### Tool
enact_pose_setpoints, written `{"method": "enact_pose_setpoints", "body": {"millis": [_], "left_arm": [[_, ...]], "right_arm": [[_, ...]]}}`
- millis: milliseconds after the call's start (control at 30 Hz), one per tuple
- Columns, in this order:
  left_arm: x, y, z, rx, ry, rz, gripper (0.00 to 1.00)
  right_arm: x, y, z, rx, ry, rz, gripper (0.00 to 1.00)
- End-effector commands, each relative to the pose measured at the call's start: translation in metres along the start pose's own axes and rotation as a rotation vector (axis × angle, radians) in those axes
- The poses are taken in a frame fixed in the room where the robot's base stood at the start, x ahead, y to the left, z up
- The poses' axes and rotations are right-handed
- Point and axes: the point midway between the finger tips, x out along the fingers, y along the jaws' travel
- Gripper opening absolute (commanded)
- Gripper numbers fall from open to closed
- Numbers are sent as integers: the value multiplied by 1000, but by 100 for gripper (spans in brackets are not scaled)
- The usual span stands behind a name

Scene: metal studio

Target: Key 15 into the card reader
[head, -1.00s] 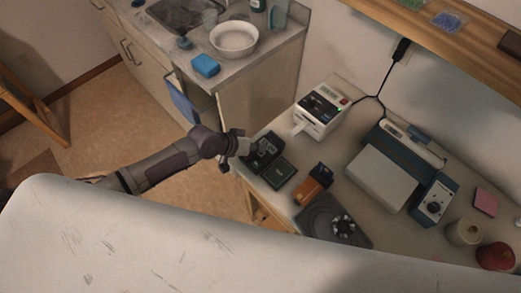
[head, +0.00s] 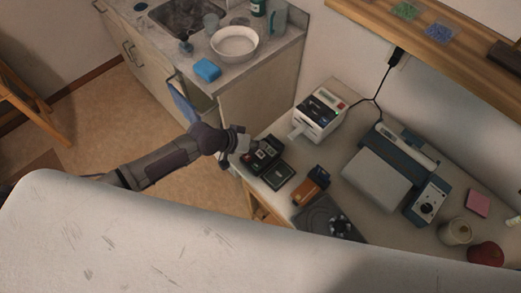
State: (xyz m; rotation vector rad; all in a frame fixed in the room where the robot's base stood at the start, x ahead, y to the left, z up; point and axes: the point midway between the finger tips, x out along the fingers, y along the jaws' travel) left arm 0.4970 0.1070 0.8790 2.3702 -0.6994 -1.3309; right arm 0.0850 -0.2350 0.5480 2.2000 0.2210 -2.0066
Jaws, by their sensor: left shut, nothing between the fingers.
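The card reader (head: 264,154) is a small dark device with a keypad and a few coloured keys. It lies near the left edge of the work table. My left gripper (head: 243,147) is shut and empty, at the left side of the reader. Its fingertips overlap the reader's left edge in the picture; I cannot tell whether they touch it. The single digits and the display are too small to read. My right gripper is not in view.
A dark square pad (head: 278,176) lies close to the reader. A white label printer (head: 318,113), an orange-brown object (head: 311,186) and a grey laminator-like machine (head: 377,177) stand on the table. A counter with a bowl (head: 235,43) is behind.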

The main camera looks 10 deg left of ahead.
Motion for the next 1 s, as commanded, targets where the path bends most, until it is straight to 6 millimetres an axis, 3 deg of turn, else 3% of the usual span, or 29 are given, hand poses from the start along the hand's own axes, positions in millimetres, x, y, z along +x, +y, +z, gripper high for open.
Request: {"method": "enact_pose_setpoints", "body": {"millis": [33, 233, 1000], "left_arm": [[-7, 6, -5, 0, 0, 0, 0], [-20, 14, -14, 0, -1, 0, 0], [-19, 14, -14, 0, 0, 0, 0]], "right_arm": [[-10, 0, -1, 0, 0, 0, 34], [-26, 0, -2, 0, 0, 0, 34], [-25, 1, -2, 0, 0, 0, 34]]}}
